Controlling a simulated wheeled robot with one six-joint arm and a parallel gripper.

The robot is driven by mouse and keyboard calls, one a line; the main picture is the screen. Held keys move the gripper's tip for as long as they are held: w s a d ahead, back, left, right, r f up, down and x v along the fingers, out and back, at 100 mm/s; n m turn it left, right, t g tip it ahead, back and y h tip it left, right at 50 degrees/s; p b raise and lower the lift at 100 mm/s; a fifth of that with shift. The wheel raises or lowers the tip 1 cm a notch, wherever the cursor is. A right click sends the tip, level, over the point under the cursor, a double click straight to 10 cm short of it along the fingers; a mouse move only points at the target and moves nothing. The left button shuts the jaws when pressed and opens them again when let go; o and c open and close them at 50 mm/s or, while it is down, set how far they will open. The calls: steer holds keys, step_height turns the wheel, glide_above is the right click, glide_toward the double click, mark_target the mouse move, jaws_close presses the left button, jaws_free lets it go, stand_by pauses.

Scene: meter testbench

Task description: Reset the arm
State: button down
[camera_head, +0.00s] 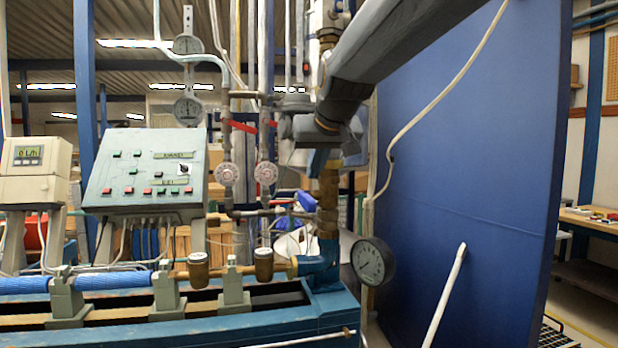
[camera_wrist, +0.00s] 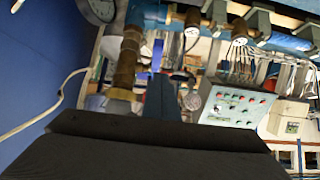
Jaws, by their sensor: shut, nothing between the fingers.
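My arm comes in from the top right of the head view, and my gripper (camera_head: 317,162) hangs at its end, in front of the brass vertical pipe. In the wrist view the scene is upside down; my gripper (camera_wrist: 162,88) shows as a narrow blue piece beyond a dark block. The fingers are shut with nothing between them. No object is held. In the head view I cannot tell whether the gripper touches the pipework behind it.
A control panel (camera_head: 147,172) and a flow display (camera_head: 36,170) stand at left. A round pressure gauge (camera_head: 372,262) sits at the end of the blue bench (camera_head: 210,330). Valves and pipes crowd the middle. A large blue panel (camera_head: 470,190) stands at right.

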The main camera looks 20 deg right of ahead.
steer(key=s+a+f+g, duration=0.2)
steer(key=s+f, duration=0.2)
steer(key=f, duration=0.7)
steer(key=s+a+f+g, duration=0.25)
steer(key=s+f, duration=0.25)
steer(key=f, duration=0.7)
steer(key=s+a+f+n+g+y, duration=0.1)
steer(key=s+f+g, duration=0.4)
steer(key=s+f, duration=1.1)
steer(key=shift+s+a+f, duration=0.15)
steer(key=shift+a+f, duration=0.2)
steer(key=shift+f, duration=0.4)
